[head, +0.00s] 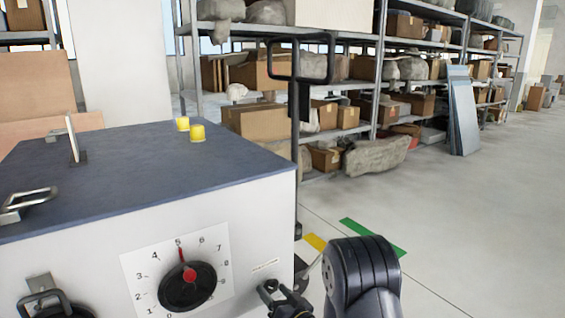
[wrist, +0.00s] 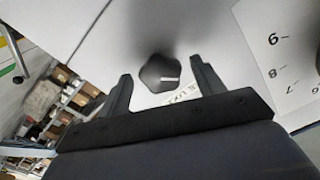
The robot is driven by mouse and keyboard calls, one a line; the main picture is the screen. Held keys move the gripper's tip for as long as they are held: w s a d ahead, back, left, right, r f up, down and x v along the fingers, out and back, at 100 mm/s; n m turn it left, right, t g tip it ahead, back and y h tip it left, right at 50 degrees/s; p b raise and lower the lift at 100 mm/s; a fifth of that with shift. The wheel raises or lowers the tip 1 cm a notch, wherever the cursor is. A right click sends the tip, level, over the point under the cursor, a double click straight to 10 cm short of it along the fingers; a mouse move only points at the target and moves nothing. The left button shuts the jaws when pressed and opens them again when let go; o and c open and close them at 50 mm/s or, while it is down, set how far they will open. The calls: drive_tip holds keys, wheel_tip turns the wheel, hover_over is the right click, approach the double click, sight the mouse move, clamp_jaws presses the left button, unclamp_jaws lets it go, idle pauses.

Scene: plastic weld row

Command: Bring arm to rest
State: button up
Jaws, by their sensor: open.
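My gripper (wrist: 160,88) is open in the wrist view, its two dark fingers spread to either side of a small dark knob (wrist: 160,73) on the white panel. The fingers appear apart from the knob, and nothing is held. In the head view, my gripper (head: 287,300) is at the bottom, close to the right end of the machine's front panel. It hides most of that small knob there. My dark arm link stands just right of it.
The machine (head: 240,190) fills the left, with a large dial (head: 187,285) whose red pointer is near 5. Two yellow caps (head: 197,133) sit on its top. Loaded shelves (head: 380,60) stand behind. The grey floor (head: 460,210) on the right is clear.

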drive_tip(key=n+p, duration=0.1)
drive_tip(key=n, duration=0.4)
drive_tip(key=shift+p, duration=0.4)
drive_tip(key=shift+v, duration=1.35)
drive_tip(key=shift+d, duration=0.15)
